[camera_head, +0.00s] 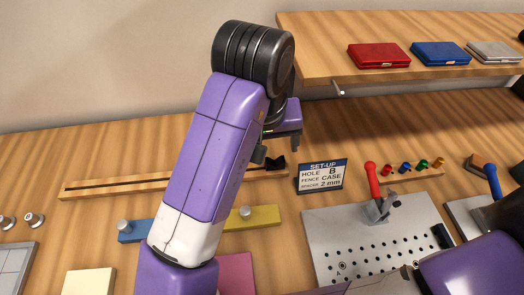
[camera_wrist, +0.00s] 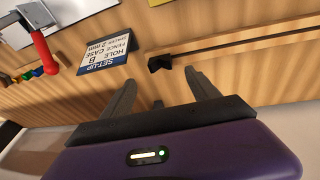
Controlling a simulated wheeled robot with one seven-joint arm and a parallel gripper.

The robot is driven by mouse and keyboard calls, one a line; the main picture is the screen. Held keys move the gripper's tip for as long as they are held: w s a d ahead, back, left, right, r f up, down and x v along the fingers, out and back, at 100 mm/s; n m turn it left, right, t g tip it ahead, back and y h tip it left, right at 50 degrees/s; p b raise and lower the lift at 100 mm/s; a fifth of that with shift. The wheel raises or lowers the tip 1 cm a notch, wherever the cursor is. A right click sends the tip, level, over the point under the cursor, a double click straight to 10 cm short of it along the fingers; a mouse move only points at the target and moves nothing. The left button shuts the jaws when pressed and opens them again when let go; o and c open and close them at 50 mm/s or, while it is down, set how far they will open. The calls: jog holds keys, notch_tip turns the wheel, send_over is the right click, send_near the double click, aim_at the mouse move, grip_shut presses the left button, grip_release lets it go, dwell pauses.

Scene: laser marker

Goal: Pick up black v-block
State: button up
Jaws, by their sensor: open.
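The black v-block (camera_head: 275,164) sits at the right end of a long slotted wooden rail (camera_head: 100,187) in the head view. In the wrist view the v-block (camera_wrist: 159,63) lies just beyond my fingertips, roughly in line with the gap between them. My gripper (camera_wrist: 161,79) is open and empty, with its two grey fingers spread apart. In the head view my gripper (camera_head: 277,148) is just above and behind the v-block, partly hidden by my arm. The exact height gap cannot be told.
A set-up sign (camera_head: 322,177) stands right of the v-block. A perforated plate (camera_head: 350,235) with a red-handled clamp (camera_head: 372,180) is further right. A shelf (camera_head: 340,60) with a red case (camera_head: 379,56) and other cases overhangs at the back right. Blue and yellow bars lie in front.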

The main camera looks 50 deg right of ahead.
aim_at(275, 162)
jog(key=x, duration=0.7)
jog(key=shift+f+b, duration=0.25)
jog(key=shift+b, duration=0.1)
jog(key=c, duration=1.5)
